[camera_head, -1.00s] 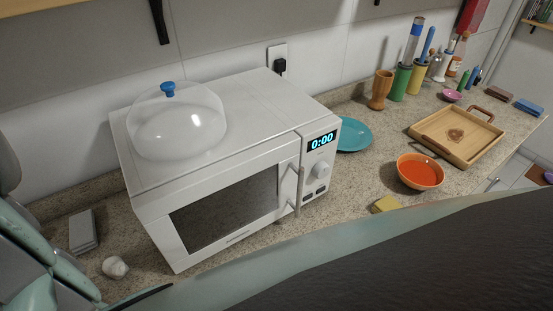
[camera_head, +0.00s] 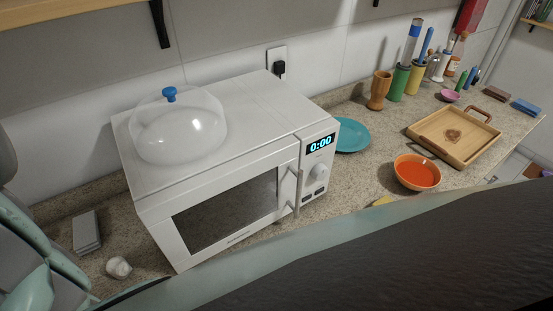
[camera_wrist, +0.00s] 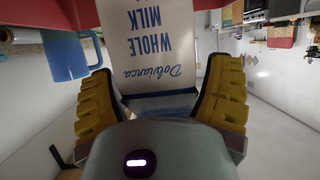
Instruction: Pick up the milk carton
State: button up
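The milk carton (camera_wrist: 160,45) fills the upper middle of the wrist view. It is white with blue lettering that reads upside down there, and a blue band at its lower end in the picture. My gripper (camera_wrist: 162,80) has one yellow-padded finger on each side of the carton. The finger pads lie very close to the carton's side edges, and I cannot tell whether they press on it. The carton's far end is cut off by the top of the picture. I do not see the carton or the gripper's fingers in the head view.
A blue mug (camera_wrist: 65,57) is beside the left finger in the wrist view. The head view shows a white microwave (camera_head: 225,215) with a clear dome (camera_head: 178,130) on top, a teal plate (camera_head: 350,135), an orange bowl (camera_head: 417,175) and a wooden tray (camera_head: 425,130) on the counter.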

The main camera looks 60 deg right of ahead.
jog(key=c, duration=0.9)
jog(key=shift+r, duration=0.15)
jog(key=shift+c, duration=0.2)
